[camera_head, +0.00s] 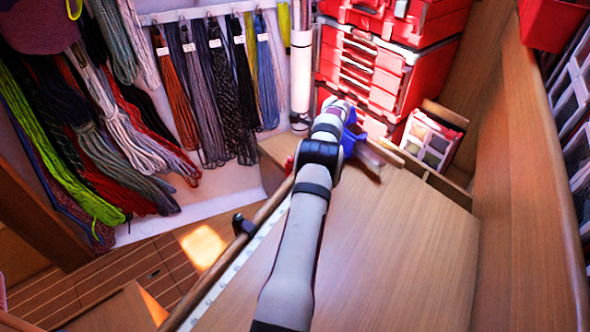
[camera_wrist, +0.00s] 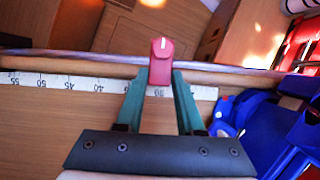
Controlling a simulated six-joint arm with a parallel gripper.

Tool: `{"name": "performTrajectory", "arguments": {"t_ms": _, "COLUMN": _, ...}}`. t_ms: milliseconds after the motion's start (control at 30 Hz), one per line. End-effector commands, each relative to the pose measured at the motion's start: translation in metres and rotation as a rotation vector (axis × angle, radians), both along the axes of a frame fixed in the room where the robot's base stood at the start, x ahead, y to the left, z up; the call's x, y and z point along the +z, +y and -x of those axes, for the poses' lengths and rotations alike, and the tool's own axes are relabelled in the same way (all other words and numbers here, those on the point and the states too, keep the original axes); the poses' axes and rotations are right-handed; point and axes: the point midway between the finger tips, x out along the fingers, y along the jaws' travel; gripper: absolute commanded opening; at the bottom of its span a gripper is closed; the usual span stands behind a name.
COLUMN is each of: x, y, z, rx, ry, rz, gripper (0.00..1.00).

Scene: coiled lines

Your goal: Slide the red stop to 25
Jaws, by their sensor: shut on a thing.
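The red stop (camera_wrist: 162,48) has a white line on its top and sits on the rail (camera_wrist: 90,58) along the wooden edge. My gripper (camera_wrist: 161,74) has green fingers, one on each side of the stop, shut on it. A white scale (camera_wrist: 60,82) runs below the rail, its numbers falling from 55 at left through 45 to 40. In the head view, a small red part (camera_head: 289,164) shows beside my arm, which hides the fingers.
A blue object (camera_wrist: 255,120) lies close right of my gripper. A black clamp (camera_head: 242,225) sits on the rail nearer the front. Red drawer cases (camera_head: 365,70) stand at the back, and coiled ropes hang at left. The wooden top (camera_head: 400,260) is clear to the right.

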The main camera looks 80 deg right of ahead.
Motion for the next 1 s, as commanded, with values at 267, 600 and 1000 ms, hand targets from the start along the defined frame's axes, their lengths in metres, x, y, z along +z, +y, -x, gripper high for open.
{"name": "performTrajectory", "arguments": {"t_ms": 267, "x": -0.0004, "y": -0.0144, "z": 0.0056, "rx": -0.001, "ry": -0.002, "rz": 0.000, "gripper": 0.00}}
{"name": "performTrajectory", "arguments": {"t_ms": 600, "x": -0.0003, "y": -0.0145, "z": 0.0059, "rx": -0.001, "ry": -0.003, "rz": -0.001, "gripper": 0.46}}
{"name": "performTrajectory", "arguments": {"t_ms": 1000, "x": 0.0005, "y": -0.0145, "z": 0.0072, "rx": -0.002, "ry": 0.000, "rz": -0.001, "gripper": 0.68}}
